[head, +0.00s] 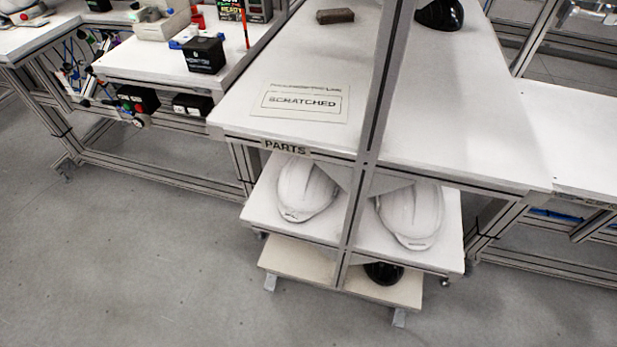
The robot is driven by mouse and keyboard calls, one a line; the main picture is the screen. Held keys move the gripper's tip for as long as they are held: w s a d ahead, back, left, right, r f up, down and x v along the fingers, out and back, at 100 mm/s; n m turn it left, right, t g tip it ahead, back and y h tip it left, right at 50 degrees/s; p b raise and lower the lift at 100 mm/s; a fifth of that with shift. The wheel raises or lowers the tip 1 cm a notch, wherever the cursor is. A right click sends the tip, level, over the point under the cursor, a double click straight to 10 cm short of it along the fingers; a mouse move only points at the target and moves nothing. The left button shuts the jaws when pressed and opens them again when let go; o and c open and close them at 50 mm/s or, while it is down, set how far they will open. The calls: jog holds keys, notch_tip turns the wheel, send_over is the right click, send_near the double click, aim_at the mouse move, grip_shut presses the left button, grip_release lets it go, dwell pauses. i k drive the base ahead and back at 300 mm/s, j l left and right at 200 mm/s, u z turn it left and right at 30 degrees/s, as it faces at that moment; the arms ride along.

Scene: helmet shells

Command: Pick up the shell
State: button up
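Two white helmet shells rest on the middle shelf under the table marked PARTS. One white shell (306,189) is left of a metal upright, and the other white shell (411,214) is right of it. A black shell (440,14) sits on the tabletop at the top edge of the head view, partly cut off. Another dark, rounded thing (384,273), perhaps a black shell, is on the lowest shelf, mostly hidden. My gripper is not in view.
The metal upright (367,150) stands in front of the table. The tabletop (450,110) has a SCRATCHED sign (300,103) and a brown block (335,16). A bench with a black box (205,55) and tools is at left. The grey floor in front is clear.

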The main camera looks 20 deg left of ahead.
aim_at(305, 190)
jog(key=i+j+u, duration=0.35)
jog(key=j, duration=0.25)
jog(key=i+j+u, duration=0.7)
jog(key=i+j, duration=0.15)
